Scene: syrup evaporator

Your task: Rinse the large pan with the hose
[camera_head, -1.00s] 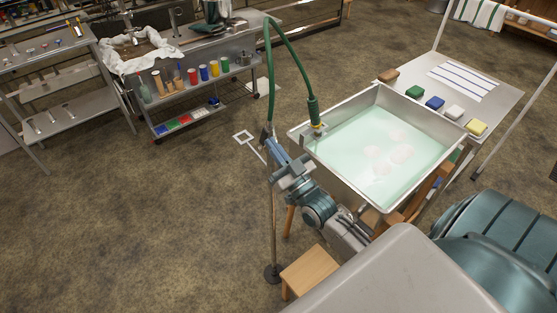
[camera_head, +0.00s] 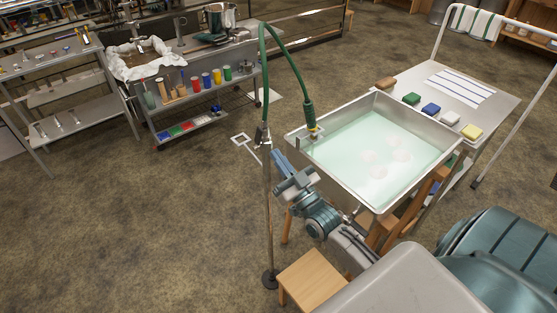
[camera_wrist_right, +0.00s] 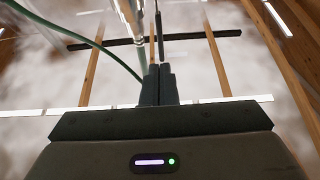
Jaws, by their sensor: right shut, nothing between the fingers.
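The large pan (camera_head: 440,133) is a wide silver rectangular tray on a wooden stand. It holds pale green liquid with faint whitish patches. The green hose (camera_head: 290,50) arcs from an upright metal stand (camera_head: 268,215). Its dark green nozzle (camera_head: 310,112) with a yellow end points down at the pan's left corner. My right gripper (camera_head: 278,158) is just left of the pan, below the nozzle and close to the stand. It is shut and empty; its closed fingers (camera_wrist_right: 157,84) show in the right wrist view, with a hose (camera_wrist_right: 90,45) to their left. My left gripper is out of view.
A side table (camera_head: 505,100) behind the pan bears several coloured blocks. A small wooden stool (camera_head: 313,278) stands in front of the hose stand. A steel trolley (camera_head: 240,84) with jars stands at the back left. Open floor lies to the left.

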